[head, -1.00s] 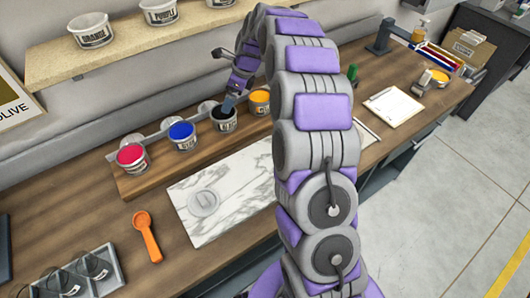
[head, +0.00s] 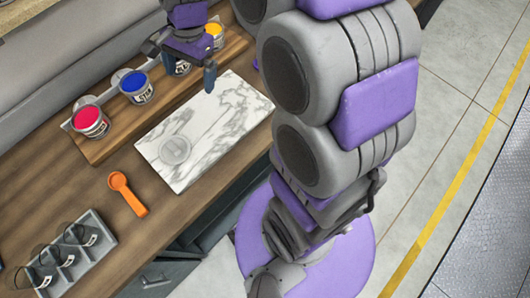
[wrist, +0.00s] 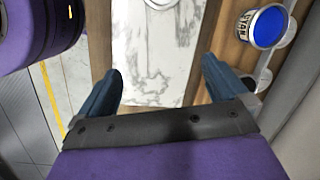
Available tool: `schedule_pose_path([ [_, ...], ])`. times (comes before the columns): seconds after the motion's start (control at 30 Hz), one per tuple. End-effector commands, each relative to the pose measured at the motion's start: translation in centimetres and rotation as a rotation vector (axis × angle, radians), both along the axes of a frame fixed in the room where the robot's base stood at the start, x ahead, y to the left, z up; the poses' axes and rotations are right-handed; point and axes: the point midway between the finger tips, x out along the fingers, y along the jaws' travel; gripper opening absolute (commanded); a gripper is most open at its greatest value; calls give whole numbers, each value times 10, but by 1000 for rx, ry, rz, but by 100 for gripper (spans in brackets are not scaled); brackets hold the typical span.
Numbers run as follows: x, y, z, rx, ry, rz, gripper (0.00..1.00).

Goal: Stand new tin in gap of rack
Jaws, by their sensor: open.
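The wooden rack (head: 108,146) holds a row of tins: a magenta one (head: 90,121), a blue one (head: 134,86) and a yellow one (head: 214,33). Between blue and yellow, a dark tin (head: 180,70) is mostly hidden behind my gripper; only part of it shows. My gripper (head: 192,74) is over the rack's front side by that tin. In the wrist view my gripper (wrist: 163,86) has its fingers wide apart with nothing between them. The blue tin, labelled CYAN, stands to the right of the fingers there (wrist: 266,27).
A white marble slab (head: 222,120) lies in front of the rack with a round clear disc (head: 175,150) on it. An orange scoop (head: 127,193) lies to the left. A grey tray (head: 92,252) of clear labelled cups stands at the near left.

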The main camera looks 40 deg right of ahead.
Motion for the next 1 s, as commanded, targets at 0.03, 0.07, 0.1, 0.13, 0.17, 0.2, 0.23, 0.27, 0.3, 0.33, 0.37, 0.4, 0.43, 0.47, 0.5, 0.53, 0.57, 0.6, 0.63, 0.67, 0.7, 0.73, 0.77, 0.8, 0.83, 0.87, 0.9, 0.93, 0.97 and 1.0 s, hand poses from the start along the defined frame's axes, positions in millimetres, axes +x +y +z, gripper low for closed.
schedule_pose_path([
  [0.03, -16, 1, 3, -12, -5, 59, 100],
  [0.07, -25, 1, 3, -18, -4, 96, 100],
  [0.1, -37, 1, 4, -28, -5, 146, 100],
  [0.13, -46, 1, 5, -35, -8, 183, 100],
  [0.17, -54, 1, 5, -41, -9, 220, 100],
  [0.2, -66, 1, 5, -49, -8, 270, 100],
  [0.23, -76, 0, 5, -54, -8, 306, 100],
  [0.27, -85, 0, 5, -60, -9, 343, 100],
  [0.3, -96, -1, 5, -67, -10, 391, 100],
  [0.33, -105, -1, 4, -72, -9, 427, 100],
  [0.37, -114, -2, 4, -76, -7, 463, 100],
  [0.4, -126, -3, 3, -83, -5, 511, 100],
  [0.43, -135, -4, 2, -87, -4, 548, 100],
  [0.47, -143, -5, 2, -92, -3, 582, 100],
  [0.5, -155, -6, 0, -96, -2, 629, 100],
  [0.53, -164, -8, -1, -100, 1, 664, 100],
  [0.57, -173, -9, -2, -104, 5, 699, 100],
  [0.6, -185, -11, -4, -109, 7, 745, 100],
  [0.63, -193, -12, -5, -112, 8, 779, 100],
  [0.67, -201, -14, -6, -115, 10, 812, 100],
  [0.7, -212, -15, -9, -116, 17, 855, 100],
  [0.73, -220, -17, -11, -117, 19, 883, 100],
  [0.77, -226, -18, -12, -118, 20, 911, 100],
  [0.8, -234, -19, -13, -120, 21, 944, 100],
  [0.83, -240, -20, -14, -120, 25, 965, 100],
  [0.87, -245, -21, -16, -119, 27, 986, 100],
  [0.9, -250, -22, -18, -118, 32, 1009, 100],
  [0.93, -254, -23, -19, -119, 34, 1023, 100],
  [0.97, -256, -24, -19, -119, 35, 1034, 100],
  [1.0, -259, -24, -20, -118, 35, 1046, 100],
])
